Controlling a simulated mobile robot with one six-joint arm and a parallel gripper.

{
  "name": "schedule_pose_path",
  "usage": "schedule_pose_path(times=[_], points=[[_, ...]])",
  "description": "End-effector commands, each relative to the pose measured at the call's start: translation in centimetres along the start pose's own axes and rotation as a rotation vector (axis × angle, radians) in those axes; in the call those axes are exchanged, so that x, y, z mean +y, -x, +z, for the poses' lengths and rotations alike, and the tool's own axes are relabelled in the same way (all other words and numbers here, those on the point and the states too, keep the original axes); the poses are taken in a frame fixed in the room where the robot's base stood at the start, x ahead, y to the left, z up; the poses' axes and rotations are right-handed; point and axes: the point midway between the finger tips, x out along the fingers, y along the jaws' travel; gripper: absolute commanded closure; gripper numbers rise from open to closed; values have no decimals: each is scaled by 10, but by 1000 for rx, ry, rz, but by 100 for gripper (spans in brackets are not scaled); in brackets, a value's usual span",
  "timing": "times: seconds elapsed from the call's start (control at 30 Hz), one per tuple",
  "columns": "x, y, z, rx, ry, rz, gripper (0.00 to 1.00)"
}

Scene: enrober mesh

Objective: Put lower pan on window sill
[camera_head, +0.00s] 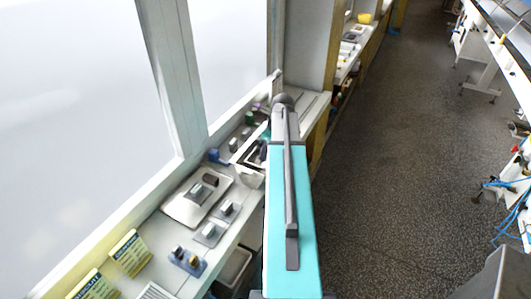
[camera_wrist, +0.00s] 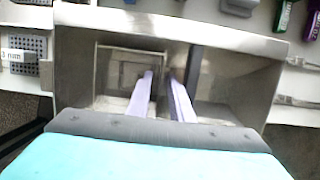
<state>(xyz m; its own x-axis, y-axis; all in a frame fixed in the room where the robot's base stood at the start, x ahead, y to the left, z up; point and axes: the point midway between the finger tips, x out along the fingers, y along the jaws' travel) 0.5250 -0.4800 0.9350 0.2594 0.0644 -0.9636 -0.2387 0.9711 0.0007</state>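In the wrist view a metal pan-like box (camera_wrist: 232,42) with a divider lies beneath my gripper (camera_wrist: 160,76). Its two pale fingers are apart and point into the box, with nothing visible between them. I cannot tell whether they touch it. In the head view my teal arm hides the gripper; a pale box edge (camera_head: 250,179) shows just left of the arm. A grey pan or bin (camera_head: 235,268) sits lower, below the counter front. I cannot tell for sure which one is the lower pan. The window sill (camera_head: 118,238) runs along the window at the left.
A metal tray (camera_head: 178,207) with small blocks, several small parts and yellow cards (camera_head: 130,253) crowd the counter by the window. Green and purple items (camera_wrist: 283,15) lie beyond the box in the wrist view. The floor (camera_head: 390,150) to the right is clear; a white bench stands farther right.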

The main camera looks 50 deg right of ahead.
Motion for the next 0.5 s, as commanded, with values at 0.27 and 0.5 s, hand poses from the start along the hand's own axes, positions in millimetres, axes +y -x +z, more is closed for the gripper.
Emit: schedule_pose_path(times=[0.27, 0.5], points=[[-1, 10, 1, -1, 0, -3, 79], [0, 32, 1, -1, 0, -3, 79]])
